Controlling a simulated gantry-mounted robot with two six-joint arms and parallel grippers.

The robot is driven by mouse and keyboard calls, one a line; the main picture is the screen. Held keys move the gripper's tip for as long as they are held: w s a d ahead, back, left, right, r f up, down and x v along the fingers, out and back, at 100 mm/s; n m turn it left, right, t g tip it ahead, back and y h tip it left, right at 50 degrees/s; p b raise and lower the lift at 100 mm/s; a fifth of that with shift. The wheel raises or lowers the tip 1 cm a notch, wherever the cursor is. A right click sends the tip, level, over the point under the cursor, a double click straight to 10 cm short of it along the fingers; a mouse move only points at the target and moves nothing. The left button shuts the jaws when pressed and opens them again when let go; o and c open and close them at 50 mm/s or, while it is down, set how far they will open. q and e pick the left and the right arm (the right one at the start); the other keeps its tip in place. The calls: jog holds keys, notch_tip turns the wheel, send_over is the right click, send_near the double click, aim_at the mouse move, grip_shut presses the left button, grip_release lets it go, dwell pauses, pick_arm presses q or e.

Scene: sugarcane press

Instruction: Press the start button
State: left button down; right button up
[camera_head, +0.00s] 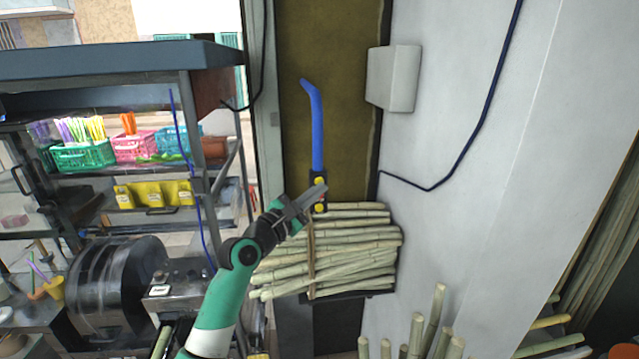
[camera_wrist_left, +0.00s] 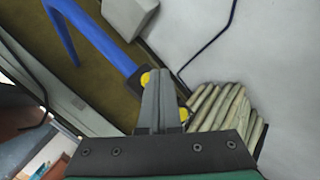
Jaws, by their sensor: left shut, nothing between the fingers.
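A small black switch box (camera_wrist_left: 122,84) with two round yellow buttons is on the brown wall panel, below a blue pipe. In the head view the upper button (camera_head: 319,181) and lower button (camera_head: 320,207) show above the sugarcane stack. I cannot tell from markings which one is the start button. My left gripper (camera_head: 320,190) is shut and empty, its tip in front of the box between the buttons. In the left wrist view the gripper (camera_wrist_left: 159,76) covers part of the box, with the upper button (camera_wrist_left: 146,78) and lower button (camera_wrist_left: 183,114) beside it. Contact cannot be told.
A bound stack of sugarcane (camera_head: 350,250) lies just below the box. The blue pipe (camera_head: 316,125) rises above it. A grey wall box (camera_head: 393,78) and dark cable are to the right. The press machine (camera_head: 115,285) and shelf of baskets (camera_head: 85,155) stand left.

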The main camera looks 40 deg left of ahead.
pick_arm(q)
jog(key=shift+w+a, duration=0.15)
jog(key=shift+a, duration=0.05)
jog(key=shift+w+a+b, duration=0.3)
jog(key=shift+a, duration=0.05)
dwell(0.7)
jog(key=s+d+p, duration=0.1)
jog(key=p, duration=0.1)
jog(key=shift+d+p, duration=0.15)
jog(key=shift+p, duration=0.2)
dwell(0.4)
